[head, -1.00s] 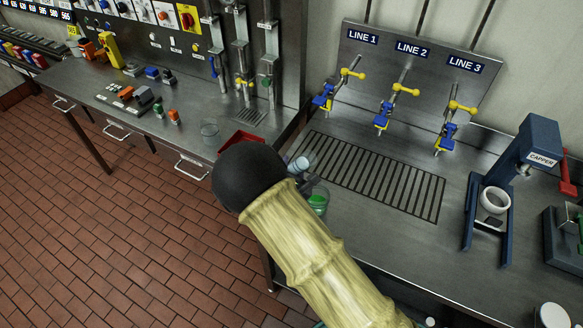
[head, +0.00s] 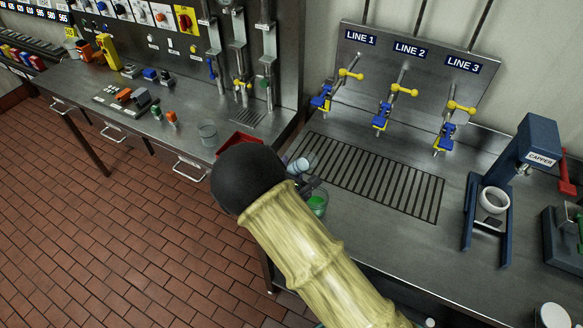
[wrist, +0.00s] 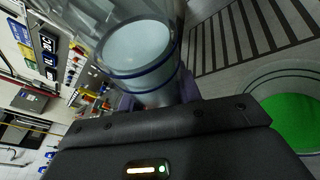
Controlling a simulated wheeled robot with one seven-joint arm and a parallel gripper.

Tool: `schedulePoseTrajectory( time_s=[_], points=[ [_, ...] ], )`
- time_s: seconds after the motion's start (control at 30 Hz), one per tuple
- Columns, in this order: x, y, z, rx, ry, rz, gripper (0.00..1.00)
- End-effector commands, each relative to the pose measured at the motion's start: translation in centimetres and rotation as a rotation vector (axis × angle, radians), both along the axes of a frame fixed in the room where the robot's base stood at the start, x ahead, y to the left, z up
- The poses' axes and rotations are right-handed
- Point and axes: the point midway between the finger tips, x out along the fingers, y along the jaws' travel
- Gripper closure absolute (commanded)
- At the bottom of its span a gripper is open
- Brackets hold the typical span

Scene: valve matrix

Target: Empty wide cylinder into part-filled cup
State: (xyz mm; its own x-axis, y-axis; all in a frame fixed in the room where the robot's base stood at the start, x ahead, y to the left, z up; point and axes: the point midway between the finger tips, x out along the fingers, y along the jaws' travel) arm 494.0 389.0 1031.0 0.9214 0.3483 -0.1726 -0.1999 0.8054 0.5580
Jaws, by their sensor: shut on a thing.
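A clear wide cylinder with blue rings (wrist: 140,55) is held in my gripper (wrist: 165,100). In the wrist view it leans across the picture, and a pale round surface shows inside; I cannot tell whether this is liquid or its base. In the head view, part of the cylinder (head: 298,166) shows tilted past my dark arm joint, which hides most of my gripper. A clear cup with green contents (head: 317,203) stands on the steel bench just in front of the cylinder. It also shows at the right of the wrist view (wrist: 290,118), apart from the cylinder.
A slotted drain grate (head: 375,175) lies behind the cup, below three blue and yellow valves (head: 383,115). A red tray (head: 240,143) and an empty clear beaker (head: 208,132) are on the left bench. A blue capper (head: 510,180) stands at right.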

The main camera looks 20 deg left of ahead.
Motion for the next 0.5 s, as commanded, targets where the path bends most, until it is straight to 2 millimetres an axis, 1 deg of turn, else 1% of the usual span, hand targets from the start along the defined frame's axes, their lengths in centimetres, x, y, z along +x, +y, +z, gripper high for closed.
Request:
schedulePoseTrajectory(
  time_s=[0.5],
  points=[
    [0.02,-0.04,0.33,0.03,-0.005,0.0,0.95]
  ],
)
